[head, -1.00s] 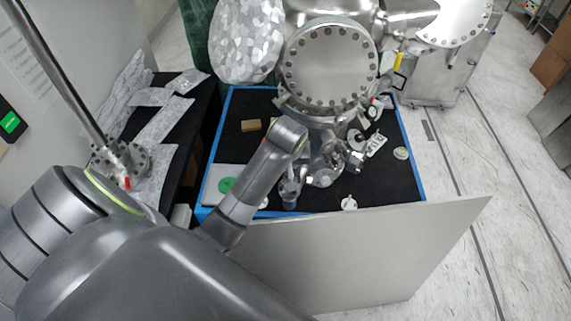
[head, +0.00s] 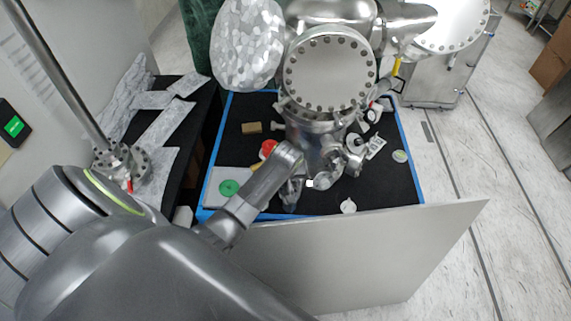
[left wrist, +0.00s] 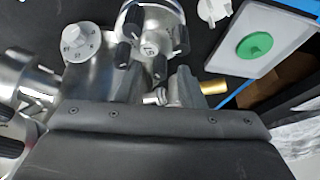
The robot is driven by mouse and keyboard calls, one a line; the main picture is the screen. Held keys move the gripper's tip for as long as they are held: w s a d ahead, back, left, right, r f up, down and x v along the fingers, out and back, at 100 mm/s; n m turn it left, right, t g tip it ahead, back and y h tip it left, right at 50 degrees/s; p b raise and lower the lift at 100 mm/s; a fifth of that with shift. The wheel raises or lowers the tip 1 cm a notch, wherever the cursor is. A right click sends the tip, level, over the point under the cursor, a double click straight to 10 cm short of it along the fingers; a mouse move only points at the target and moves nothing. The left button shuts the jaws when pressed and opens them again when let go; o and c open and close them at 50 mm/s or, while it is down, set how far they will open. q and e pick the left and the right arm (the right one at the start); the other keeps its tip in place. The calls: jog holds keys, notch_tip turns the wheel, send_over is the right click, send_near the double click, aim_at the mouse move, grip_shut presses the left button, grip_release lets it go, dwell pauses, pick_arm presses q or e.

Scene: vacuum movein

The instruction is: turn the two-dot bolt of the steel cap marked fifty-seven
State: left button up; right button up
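A round steel cap (left wrist: 148,50) with several black-headed bolts around its rim shows in the left wrist view. Its centre mark is too small to read surely, and I cannot make out dots on the bolts. My left gripper (head: 292,190) is low over the black table top, in front of the steel chamber, in the head view. In the left wrist view its dark body fills the bottom, close to the cap. Whether its fingers touch a bolt or are open is not clear. My right gripper is not in view.
The steel chamber (head: 328,72) stands at the back of the blue-edged black table (head: 236,108). A green disc (head: 228,188) lies on a pale plate at left, with a red disc (head: 268,148) nearby. A pale panel (head: 360,258) stands along the front.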

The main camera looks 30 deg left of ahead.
pick_arm(q)
grip_shut()
jog(key=shift+a+m+h, duration=0.1)
jog(key=shift+m+h, duration=0.5)
jog(key=shift+m, duration=1)
grip_release()
jog(key=shift+s+r, duration=0.1)
